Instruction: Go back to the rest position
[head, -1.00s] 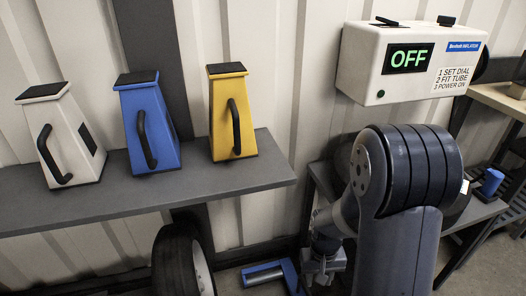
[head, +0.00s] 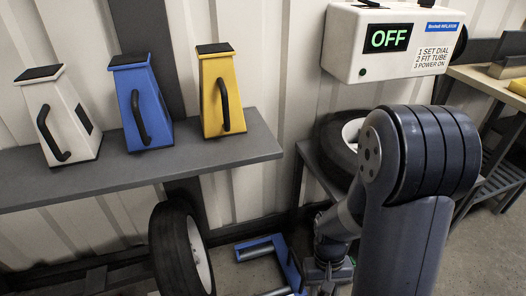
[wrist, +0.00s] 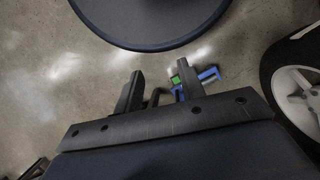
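My gripper (wrist: 160,78) shows in the wrist view with its two dark fingers apart. A dark curved piece shows between or behind them; it does not look gripped, though its depth is hard to tell. In the head view my arm is folded at the right, its lower end low in front of the bench, and the fingertips cannot be made out. Beyond the fingers in the wrist view are a small green piece (wrist: 176,80) and a blue piece (wrist: 208,74).
White (head: 58,115), blue (head: 143,105) and yellow (head: 221,95) handled blocks stand on a grey shelf (head: 225,152). A tire (head: 175,250) and a blue frame (head: 288,256) are below. A white inflator (head: 345,45) reading OFF hangs above a bench with another tire (head: 335,150).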

